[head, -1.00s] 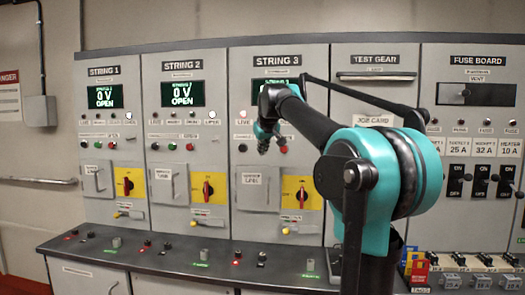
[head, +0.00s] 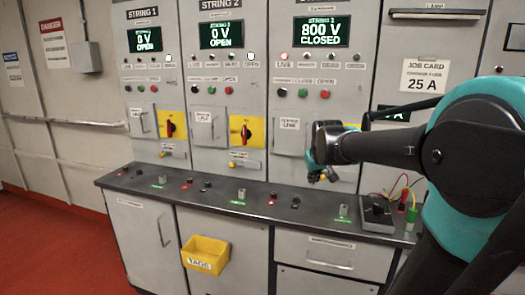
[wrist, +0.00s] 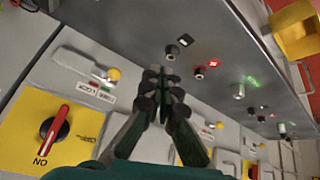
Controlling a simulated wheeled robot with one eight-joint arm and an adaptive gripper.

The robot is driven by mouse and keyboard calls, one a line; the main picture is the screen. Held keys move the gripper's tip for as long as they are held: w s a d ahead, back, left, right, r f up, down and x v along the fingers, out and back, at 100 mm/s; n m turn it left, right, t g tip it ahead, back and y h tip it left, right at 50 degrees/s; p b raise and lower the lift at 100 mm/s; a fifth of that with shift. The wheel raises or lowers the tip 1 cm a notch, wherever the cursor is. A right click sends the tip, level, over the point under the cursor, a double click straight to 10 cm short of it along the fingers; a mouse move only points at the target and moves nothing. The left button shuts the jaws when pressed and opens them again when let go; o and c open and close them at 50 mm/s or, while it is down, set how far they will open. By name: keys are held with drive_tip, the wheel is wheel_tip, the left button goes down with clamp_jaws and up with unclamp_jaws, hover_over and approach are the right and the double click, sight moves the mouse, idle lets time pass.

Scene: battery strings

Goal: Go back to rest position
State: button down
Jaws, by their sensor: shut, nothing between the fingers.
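My gripper (head: 322,177) hangs in front of the String 3 panel (head: 311,131), just above the rear of the dark counter in the head view. In the wrist view my gripper (wrist: 165,76) has its fingers together and holds nothing. My teal and black arm reaches in from the right and hides String 3's rotary switch area in the head view. The String 3 display (head: 314,32) reads 800 V CLOSED. The String 1 display (head: 146,39) and String 2 display (head: 221,34) read 0 V OPEN. A red rotary handle (wrist: 54,124) on a yellow plate shows in the wrist view.
The counter (head: 170,199) carries small terminals and knobs. A tester with coloured leads (head: 376,214) stands on its right end. A yellow TAGS bin (head: 206,254) hangs on the cabinet front. Red floor (head: 60,235) lies open at left.

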drive_tip(key=s+d+f+m+g, duration=0.1)
drive_tip(key=s+f+g, duration=0.1)
drive_tip(key=s+f, duration=1.9)
drive_tip(key=s, duration=0.2)
drive_tip(key=shift+s+f+m, duration=0.3)
drive_tip(key=shift+s+m, duration=0.05)
drive_tip(key=shift+m, duration=0.05)
